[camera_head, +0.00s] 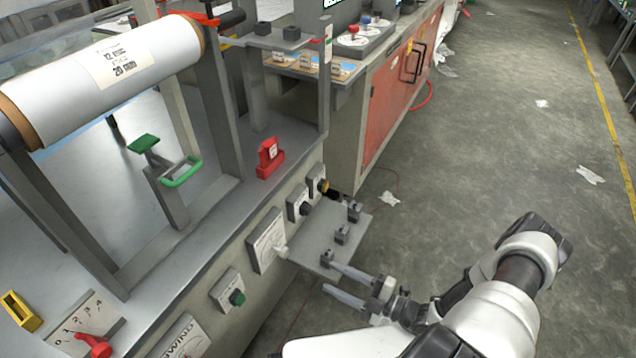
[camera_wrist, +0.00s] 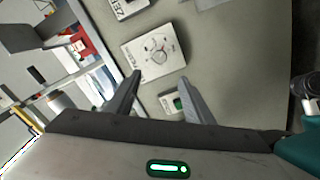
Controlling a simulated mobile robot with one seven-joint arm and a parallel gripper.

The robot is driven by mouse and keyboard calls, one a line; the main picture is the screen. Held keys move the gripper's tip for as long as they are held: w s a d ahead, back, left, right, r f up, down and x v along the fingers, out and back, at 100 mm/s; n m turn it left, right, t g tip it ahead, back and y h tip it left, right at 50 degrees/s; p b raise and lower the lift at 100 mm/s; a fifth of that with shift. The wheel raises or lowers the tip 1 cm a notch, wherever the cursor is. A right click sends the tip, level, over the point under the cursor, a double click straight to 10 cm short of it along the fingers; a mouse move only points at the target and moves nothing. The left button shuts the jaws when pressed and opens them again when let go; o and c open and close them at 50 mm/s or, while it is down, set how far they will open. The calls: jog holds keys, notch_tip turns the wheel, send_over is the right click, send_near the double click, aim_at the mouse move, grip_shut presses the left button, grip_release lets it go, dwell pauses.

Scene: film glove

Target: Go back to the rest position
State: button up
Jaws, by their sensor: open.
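My gripper (camera_head: 337,281) is at the end of my white arm, in the lower middle of the head view, beside the front panel of the grey machine (camera_head: 215,250). Its two fingers are apart with nothing between them. In the wrist view my gripper (camera_wrist: 158,92) also shows open and empty. Past its fingers are a white labelled plate (camera_wrist: 154,52) and a green knob (camera_wrist: 179,102) on the panel. The fingertips appear close to the edge of a small grey shelf (camera_head: 325,240); I cannot tell whether they touch it.
The shelf bears small dark blocks. A white film roll (camera_head: 105,75), a red holder (camera_head: 269,158), a green handle (camera_head: 181,172) and a red lever (camera_head: 93,346) are on the machine. A red cabinet (camera_head: 400,85) stands behind. The floor (camera_head: 500,130) at right is open, with scattered scraps.

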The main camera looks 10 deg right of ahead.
notch_tip(320, 180, up, 24)
jog(key=s+d+n+g+h, duration=0.2)
jog(key=n+g+h, duration=0.3)
jog(key=n+g, duration=1.45)
jog(key=s+r+n+t+h, duration=0.3)
jog(key=r+n+t, duration=0.2)
jog(key=r+n, duration=0.4)
jog(key=s+a+r+n+t+h, duration=0.1)
jog(key=s+r+n+t+h, duration=0.25)
jog(key=r+n, duration=0.55)
jog(key=s+r+n+t+h, duration=0.3)
jog(key=r+n+t, duration=0.3)
jog(key=n, duration=0.6)
notch_tip(320, 180, up, 25)
jog(key=p, duration=2.5)
jog(key=shift+s+p, duration=0.25)
jog(key=shift+p, duration=0.05)
